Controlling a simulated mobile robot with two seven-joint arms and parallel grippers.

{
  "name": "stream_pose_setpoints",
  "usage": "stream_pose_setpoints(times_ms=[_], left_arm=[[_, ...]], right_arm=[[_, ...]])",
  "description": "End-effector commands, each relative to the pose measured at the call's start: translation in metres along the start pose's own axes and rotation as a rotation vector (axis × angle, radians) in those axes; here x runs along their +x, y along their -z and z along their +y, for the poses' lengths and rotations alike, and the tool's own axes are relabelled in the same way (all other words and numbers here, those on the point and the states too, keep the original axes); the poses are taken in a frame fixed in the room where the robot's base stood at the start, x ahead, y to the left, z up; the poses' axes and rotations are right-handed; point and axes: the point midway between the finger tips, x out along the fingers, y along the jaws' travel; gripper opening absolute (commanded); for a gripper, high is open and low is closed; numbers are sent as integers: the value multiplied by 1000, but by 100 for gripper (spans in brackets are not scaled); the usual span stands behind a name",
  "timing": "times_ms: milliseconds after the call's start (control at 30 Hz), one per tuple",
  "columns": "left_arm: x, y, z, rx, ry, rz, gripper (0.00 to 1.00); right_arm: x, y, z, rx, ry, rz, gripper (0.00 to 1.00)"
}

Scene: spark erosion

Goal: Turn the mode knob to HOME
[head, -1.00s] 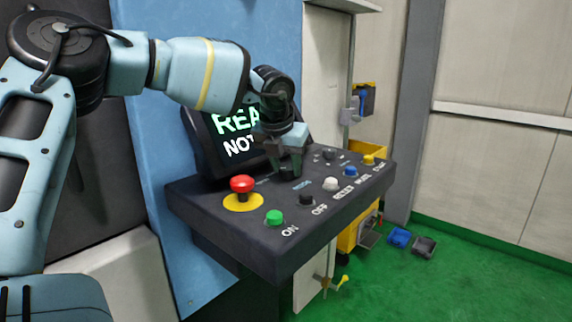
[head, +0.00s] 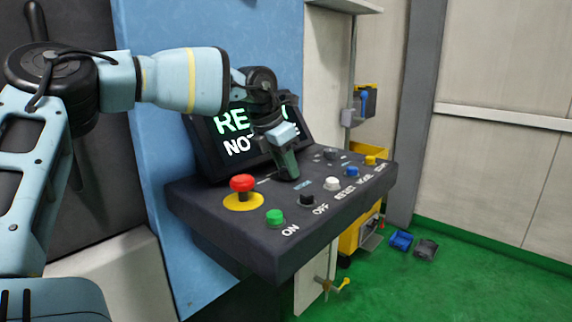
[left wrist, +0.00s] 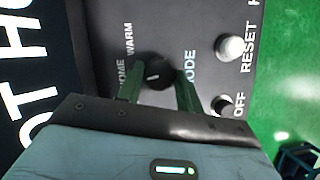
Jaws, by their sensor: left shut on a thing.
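The mode knob (left wrist: 153,72) is a round black knob on the dark panel, seen in the left wrist view between my fingers. A small light mark shows on its top; where it points is hard to tell. The label HOME (left wrist: 122,76) is to its left, partly covered by a finger, with WARM (left wrist: 129,40) above that and MODE (left wrist: 191,66) on the right. My left gripper (left wrist: 158,88) is shut on the knob. In the head view my left gripper (head: 289,174) reaches down to the panel and hides the knob.
The sloping console (head: 225,228) carries a red mushroom button (head: 242,183), a green ON button (head: 275,216), a black OFF button (head: 307,199) and a white RESET button (head: 332,183) close by. A screen (head: 205,150) stands behind my gripper.

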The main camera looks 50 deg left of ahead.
Motion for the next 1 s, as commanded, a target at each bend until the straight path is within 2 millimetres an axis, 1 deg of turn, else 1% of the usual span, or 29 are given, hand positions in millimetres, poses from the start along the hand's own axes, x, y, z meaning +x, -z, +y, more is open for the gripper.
stream_pose_setpoints(times_ms=[200, 400, 933, 967, 1000], left_arm=[[1, 0, 1, 116, 49, 1, 13], [0, 0, 2, 179, 74, 2, 13], [1, 0, 2, 205, 84, 3, 13], [1, 0, 2, 205, 84, 3, 37], [1, 0, 2, 205, 84, 3, 42]], right_arm=[[-1, -1, 0, 0, 0, -2, 0], [-2, -3, 0, 0, 1, -7, 0], [-3, -5, 0, -1, 1, -10, 0], [-3, -5, 0, -1, 1, -10, 0], [-3, -5, 0, -1, 1, -10, 0]])
